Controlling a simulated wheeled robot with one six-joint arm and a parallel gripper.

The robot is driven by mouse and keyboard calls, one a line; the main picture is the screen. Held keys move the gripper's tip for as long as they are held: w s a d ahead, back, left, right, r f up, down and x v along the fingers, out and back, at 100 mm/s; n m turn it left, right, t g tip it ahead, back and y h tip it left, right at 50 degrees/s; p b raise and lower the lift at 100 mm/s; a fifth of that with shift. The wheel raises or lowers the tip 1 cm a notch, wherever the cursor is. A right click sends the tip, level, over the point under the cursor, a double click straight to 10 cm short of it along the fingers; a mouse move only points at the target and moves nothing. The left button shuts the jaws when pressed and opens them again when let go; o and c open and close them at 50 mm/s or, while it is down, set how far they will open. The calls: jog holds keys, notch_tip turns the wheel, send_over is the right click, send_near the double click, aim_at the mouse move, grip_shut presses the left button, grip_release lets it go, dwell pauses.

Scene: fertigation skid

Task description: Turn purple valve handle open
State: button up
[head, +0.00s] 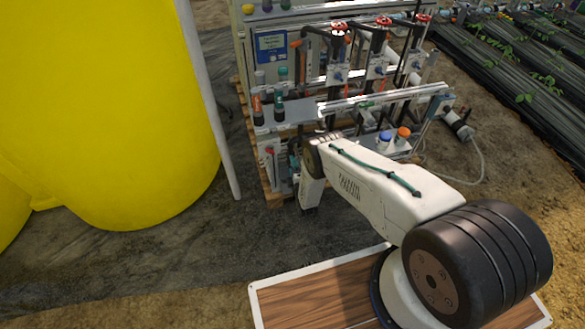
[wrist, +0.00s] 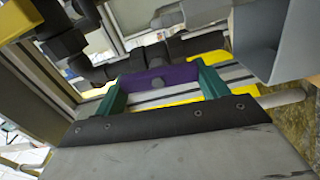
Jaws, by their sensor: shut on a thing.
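In the head view my arm reaches to the lower left part of the skid. The handle cannot be made out there, and my gripper is mostly hidden by the arm.
The skid (head: 287,112) stands on a wooden pallet, with red-topped valves (head: 339,26) above. A large yellow tank (head: 120,110) and a pale post (head: 212,100) stand to the left. A grey square beam (wrist: 270,45) is close to the right finger. Bare ground lies in front.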

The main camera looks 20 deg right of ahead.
jog(key=shift+f+n, duration=0.1)
jog(key=shift+n, duration=0.5)
jog(key=o, duration=1)
jog(key=shift+a, duration=0.1)
jog(key=shift+s, duration=0.15)
jog(key=s, duration=0.7)
jog(key=shift+s, duration=0.3)
